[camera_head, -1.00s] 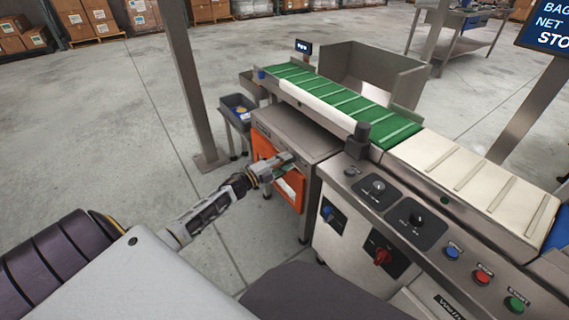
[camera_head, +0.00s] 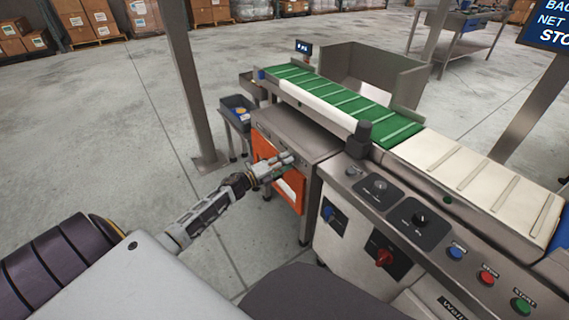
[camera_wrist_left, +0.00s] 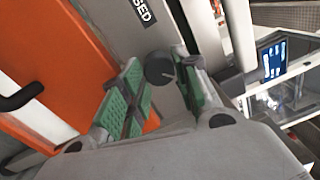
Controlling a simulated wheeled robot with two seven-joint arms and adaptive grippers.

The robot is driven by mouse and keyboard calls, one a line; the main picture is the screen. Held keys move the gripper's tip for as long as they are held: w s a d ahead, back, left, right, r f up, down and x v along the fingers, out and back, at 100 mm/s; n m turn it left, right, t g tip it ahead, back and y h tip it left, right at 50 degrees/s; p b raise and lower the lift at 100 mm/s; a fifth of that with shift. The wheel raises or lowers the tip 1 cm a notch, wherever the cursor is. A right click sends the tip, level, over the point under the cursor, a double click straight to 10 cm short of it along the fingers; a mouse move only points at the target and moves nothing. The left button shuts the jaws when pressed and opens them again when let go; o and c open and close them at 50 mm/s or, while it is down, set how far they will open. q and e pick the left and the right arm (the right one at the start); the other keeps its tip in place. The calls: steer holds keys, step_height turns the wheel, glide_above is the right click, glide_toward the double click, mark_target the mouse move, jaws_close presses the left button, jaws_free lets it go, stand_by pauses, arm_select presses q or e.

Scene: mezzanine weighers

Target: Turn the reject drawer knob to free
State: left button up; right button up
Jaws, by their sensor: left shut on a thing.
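The orange reject drawer front (camera_head: 262,147) is on the grey cabinet below the green belt. My left gripper (camera_head: 288,160) reaches its upper right part and covers the knob in the head view. In the left wrist view, the dark round knob (camera_wrist_left: 159,69) sits between the green-padded fingers of the left gripper (camera_wrist_left: 158,88), which is shut on it. A dark label (camera_wrist_left: 144,12) ending in "SED" is beside the knob. The knob's pointer direction cannot be made out. My right gripper is not in view.
A black drawer handle (camera_wrist_left: 22,95) is at the left of the left wrist view. A blue knob (camera_head: 327,213) and a red knob (camera_head: 384,257) are on the nearby panel. Grey bins (camera_head: 237,108) stand behind the cabinet. The floor at left is clear.

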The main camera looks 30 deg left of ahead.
arm_select(q)
steer(key=shift+f, duration=0.1)
steer(key=o, duration=1)
steer(key=shift+s, duration=0.1)
steer(key=v, duration=1.1)
steer(key=shift+s+a, duration=0.2)
steer(key=shift+s, duration=0.2)
stand_by(0.5)
